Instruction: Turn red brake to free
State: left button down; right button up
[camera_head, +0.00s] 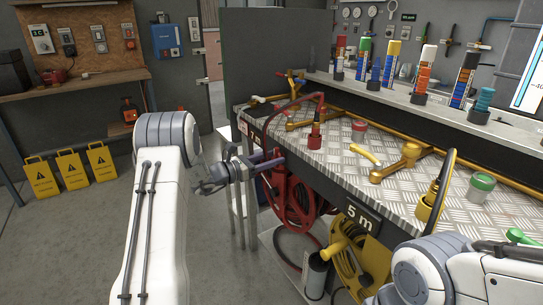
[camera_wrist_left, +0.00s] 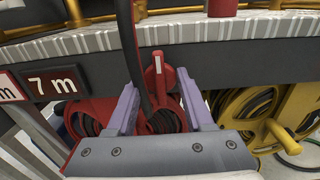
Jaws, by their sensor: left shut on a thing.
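The red brake (camera_wrist_left: 158,72) is a red lever with a white mark on the front of the red hose reel, under the bench edge, in the left wrist view. My left gripper (camera_wrist_left: 157,84) has its two purple fingers on either side of it and is shut on it. In the head view my left gripper (camera_head: 271,162) reaches from the left to the red reel (camera_head: 291,203), and its fingers hide most of the brake. The brake's exact turn is hard to tell. My right gripper is out of view; only part of my right arm shows at lower right.
A yellow reel (camera_wrist_left: 250,115) stands to the right, and a "7 m" sign (camera_wrist_left: 52,84) is at left. The metal-topped bench (camera_head: 335,160) carries brass fittings and nozzles. Yellow warning signs (camera_head: 72,170) stand at left.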

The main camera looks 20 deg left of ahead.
pick_arm(q)
jog(key=shift+f, duration=0.1)
dwell(0.3)
jog(key=shift+c, duration=1.6)
grip_release()
jog(key=shift+s+a, duration=0.1)
jog(key=v, duration=1)
jog(key=shift+s+a, duration=0.1)
